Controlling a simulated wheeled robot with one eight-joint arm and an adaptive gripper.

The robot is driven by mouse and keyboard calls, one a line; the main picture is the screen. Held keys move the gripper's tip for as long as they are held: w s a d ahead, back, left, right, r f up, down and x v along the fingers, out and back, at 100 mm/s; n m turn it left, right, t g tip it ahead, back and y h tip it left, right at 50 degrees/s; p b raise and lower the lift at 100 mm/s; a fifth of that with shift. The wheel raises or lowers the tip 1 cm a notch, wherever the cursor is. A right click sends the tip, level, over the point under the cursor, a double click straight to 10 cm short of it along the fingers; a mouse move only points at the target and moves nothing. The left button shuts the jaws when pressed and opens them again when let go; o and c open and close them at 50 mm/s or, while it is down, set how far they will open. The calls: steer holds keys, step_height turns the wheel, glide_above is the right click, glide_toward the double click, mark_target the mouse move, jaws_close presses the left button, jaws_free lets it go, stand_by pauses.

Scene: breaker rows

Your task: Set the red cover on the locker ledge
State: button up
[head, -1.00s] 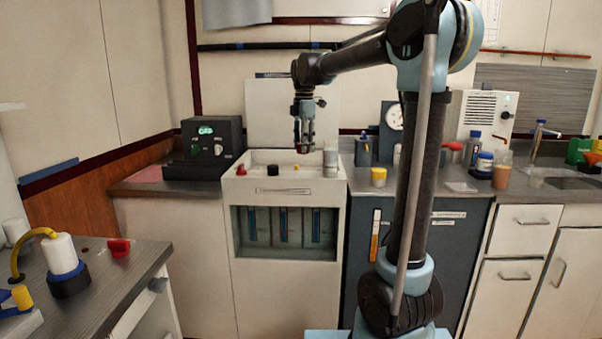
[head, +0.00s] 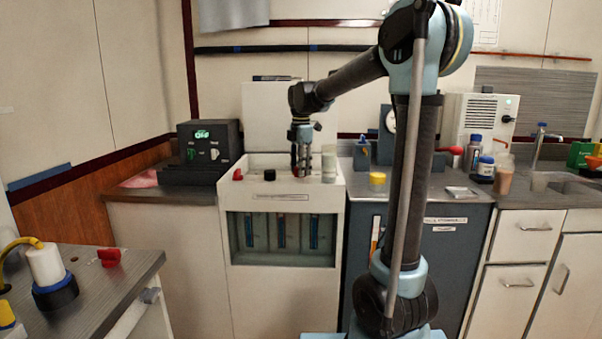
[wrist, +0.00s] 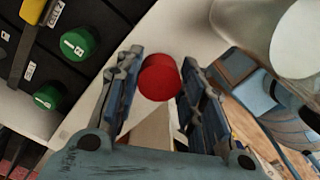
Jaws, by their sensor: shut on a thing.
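My gripper (head: 301,162) is low at the top of the white locker (head: 325,196), toward its right part. In the wrist view, the red cover (wrist: 160,77) is a small red cylinder between the fingers of my gripper (wrist: 158,88), which are shut on it. In the head view it is mostly hidden by the fingers. A pale surface lies beneath it in the wrist view; I cannot tell whether the cover touches it.
A clear jar (head: 329,164) stands close right of my gripper. A red piece (head: 237,174) and a black round piece (head: 270,174) are on the locker top. In the wrist view, green knobs (wrist: 79,42) are at the left. A yellow-lidded jar (head: 377,181) stands on the counter at right.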

steer(key=shift+f, duration=0.65)
steer(key=o, duration=1)
steer(key=shift+c, duration=0.2)
step_height(320, 180, up, 12)
steer(key=shift+s, duration=0.15)
